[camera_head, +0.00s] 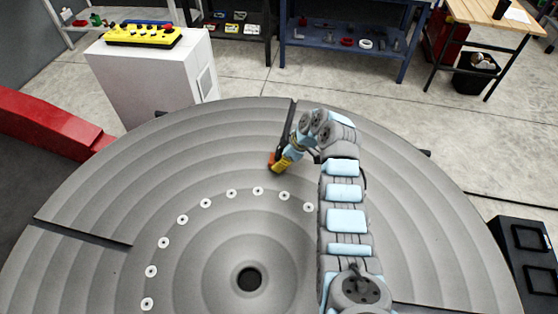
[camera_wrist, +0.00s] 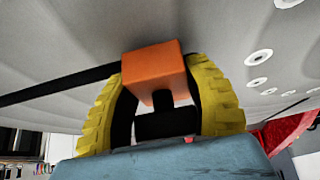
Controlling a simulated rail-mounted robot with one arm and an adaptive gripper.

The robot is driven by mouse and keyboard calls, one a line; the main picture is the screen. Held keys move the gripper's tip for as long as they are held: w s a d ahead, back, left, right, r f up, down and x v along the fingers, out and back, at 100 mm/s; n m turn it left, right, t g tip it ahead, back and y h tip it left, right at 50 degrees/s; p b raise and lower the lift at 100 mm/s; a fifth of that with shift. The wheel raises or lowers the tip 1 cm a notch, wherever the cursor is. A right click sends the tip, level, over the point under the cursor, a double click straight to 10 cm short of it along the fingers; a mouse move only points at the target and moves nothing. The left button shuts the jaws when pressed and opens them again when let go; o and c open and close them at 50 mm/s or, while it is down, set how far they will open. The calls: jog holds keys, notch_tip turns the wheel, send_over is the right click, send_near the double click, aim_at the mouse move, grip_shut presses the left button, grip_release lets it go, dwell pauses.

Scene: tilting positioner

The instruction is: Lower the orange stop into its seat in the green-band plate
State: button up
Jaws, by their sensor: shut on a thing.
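My gripper (camera_head: 279,162) is over the far part of the big grey turntable, with its yellow fingers angled down and to the left. In the wrist view, the yellow fingers of my gripper (camera_wrist: 157,85) are closed on both sides of the orange stop (camera_wrist: 153,63), a small block with a dark stem below it. In the head view only a bit of the orange stop (camera_head: 272,157) shows at the fingertips. I cannot tell whether it touches the disc. I see no green-band plate or seat in either view.
The grey disc (camera_head: 215,145) has an arc of several white-ringed holes, a dark central hole and dark radial slots. One slot (camera_head: 287,125) runs behind my gripper. A white cabinet (camera_head: 150,80) with a yellow control box (camera_head: 143,35) stands back left. A red beam (camera_head: 45,125) lies left.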

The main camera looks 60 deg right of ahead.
jog(key=shift+f+b, duration=0.4)
jog(key=shift+f, duration=0.05)
jog(key=o, duration=1.7)
jog(key=shift+r, duration=0.15)
jog(key=shift+s+d+r+p, duration=0.1)
jog(key=shift+s+r+p, duration=0.15)
jog(key=shift+r, duration=0.9)
jog(key=shift+s+d+r+p, duration=0.1)
jog(key=shift+s+r+p, duration=0.15)
jog(key=shift+r, duration=0.9)
jog(key=shift+s+r+p, duration=0.2)
jog(key=shift+r+p, duration=0.05)
jog(key=shift+r, duration=0.9)
